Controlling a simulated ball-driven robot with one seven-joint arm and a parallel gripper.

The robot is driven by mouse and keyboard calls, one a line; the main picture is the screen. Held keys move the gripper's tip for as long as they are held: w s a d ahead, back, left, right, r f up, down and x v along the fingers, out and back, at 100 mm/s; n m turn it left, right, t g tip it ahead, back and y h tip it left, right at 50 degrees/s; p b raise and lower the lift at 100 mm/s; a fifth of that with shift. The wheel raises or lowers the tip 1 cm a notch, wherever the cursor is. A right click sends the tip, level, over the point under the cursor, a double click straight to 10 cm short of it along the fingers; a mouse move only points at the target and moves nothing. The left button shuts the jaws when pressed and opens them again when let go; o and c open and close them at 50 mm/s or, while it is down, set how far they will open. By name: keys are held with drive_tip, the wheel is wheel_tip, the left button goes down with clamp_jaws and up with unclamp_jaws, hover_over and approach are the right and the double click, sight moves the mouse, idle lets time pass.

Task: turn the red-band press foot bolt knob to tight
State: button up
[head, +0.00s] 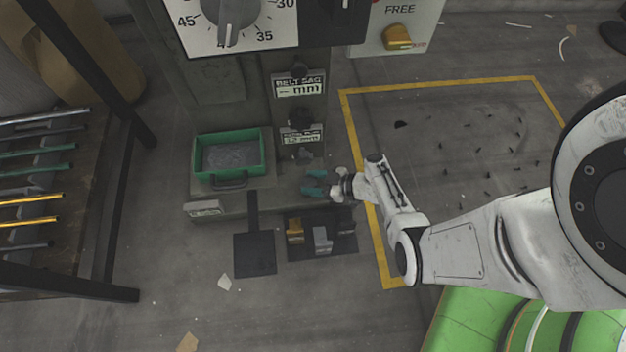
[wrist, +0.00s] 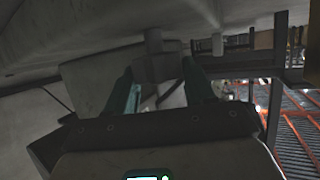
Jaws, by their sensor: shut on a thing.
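My gripper (head: 309,183), with teal fingers, is low at the right side of the grey press foot (head: 262,203). In the wrist view, a dark grey blocky knob (wrist: 158,66) hangs on a short stem under a pale grey surface. My gripper (wrist: 160,82) is closed around it, one finger on each side. The fingers hide part of its sides. In the head view I cannot make out the knob at the fingers. No red band shows clearly on this press, and no tight mark is readable.
A green tray (head: 231,175) sits on the press foot, left of my gripper. A black pedal (head: 255,254) and a dark plate with yellow and grey pedals (head: 320,240) lie in front. A rod rack (head: 60,200) stands left.

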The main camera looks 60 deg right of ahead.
drive_tip(key=shift+c, duration=1.4)
drive_tip(key=shift+a+m+h, duration=0.25)
drive_tip(key=shift+m+h, duration=0.65)
drive_tip(key=shift+h, duration=0.1)
drive_tip(key=shift+m+h, duration=1.5)
drive_tip(key=shift+h, duration=0.3)
drive_tip(key=o, duration=1)
drive_tip(key=shift+o, duration=0.2)
drive_tip(key=shift+y, duration=0.3)
